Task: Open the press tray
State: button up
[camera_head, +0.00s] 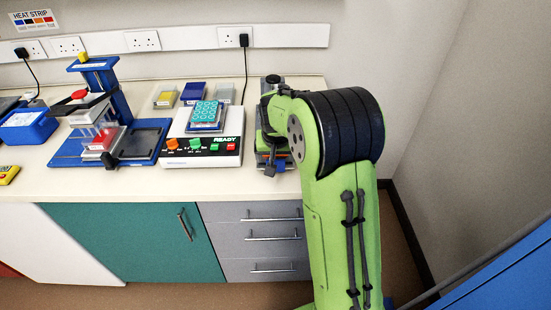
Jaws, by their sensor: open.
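A grey, dark and blue device (262,152) stands on the bench at the right, mostly hidden behind my green arm. A small blue and dark part sticks out at its front, low down. It may be the press, but I cannot make out its tray or whether that is open. My arm rises in front of the bench and bends at a black-ringed joint, with its far part reaching towards this device. My gripper is not clearly visible; the arm and the device hide that area.
A white console (222,160) marked READY carries a teal well block (205,111). A blue stand (73,151) with a black lever and red knob is further left. Yellow (165,98) and blue (193,92) boxes sit behind the console. A wall closes off the right side.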

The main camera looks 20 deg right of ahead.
jog(key=p+v, duration=0.1)
jog(key=v, duration=1)
jog(key=shift+s+p, duration=0.2)
jog(key=shift+p, duration=0.1)
jog(key=shift+r, duration=0.1)
jog(key=s+a+r+n+y, duration=0.1)
jog(key=s+a, duration=0.3)
jog(key=s, duration=0.9)
jog(key=s+a+r+n+t, duration=0.1)
jog(key=s+a+n, duration=0.2)
jog(key=s, duration=0.9)
jog(key=shift+s+a+r+n+t+y, duration=0.3)
jog(key=shift+s+a+r+y, duration=0.1)
jog(key=shift+a, duration=0.1)
jog(key=shift+o, duration=0.2)
